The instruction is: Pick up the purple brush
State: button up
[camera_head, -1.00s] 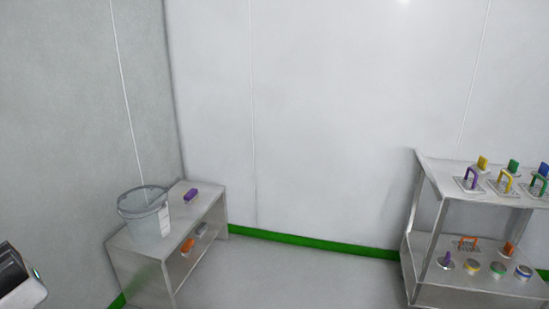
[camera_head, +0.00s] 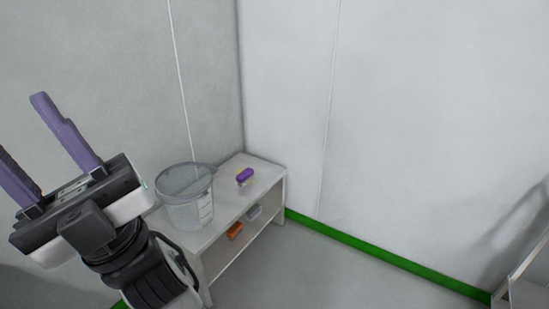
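The purple brush (camera_head: 245,175) lies on the top of a low metal shelf unit (camera_head: 262,168), to the right of a clear bucket. It has a purple back and a paler underside. My gripper (camera_head: 38,130) is at the left of the view, raised, with its two purple fingers pointing up and spread apart. Nothing is between the fingers. The gripper is to the left of the bucket and well apart from the brush. No part of the brush is covered by the gripper.
The clear bucket (camera_head: 187,198) with a handle stands between my gripper and the brush. An orange brush (camera_head: 235,231) and a grey-white item (camera_head: 254,212) lie on the lower shelf. Walls close off the back and left.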

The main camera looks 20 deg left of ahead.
aim_at(242, 177)
jog(key=i+z, duration=0.2)
jog(key=i, duration=1)
jog(key=i+u, duration=0.45)
jog(key=i+l+u, duration=0.15)
jog(key=i+u, duration=0.25)
jog(key=i+l+u, duration=0.1)
jog(key=i+u, duration=0.35)
jog(key=i+l+u, duration=0.2)
jog(key=i+u, duration=0.25)
jog(key=i+l+u, duration=0.3)
jog(key=u, duration=0.15)
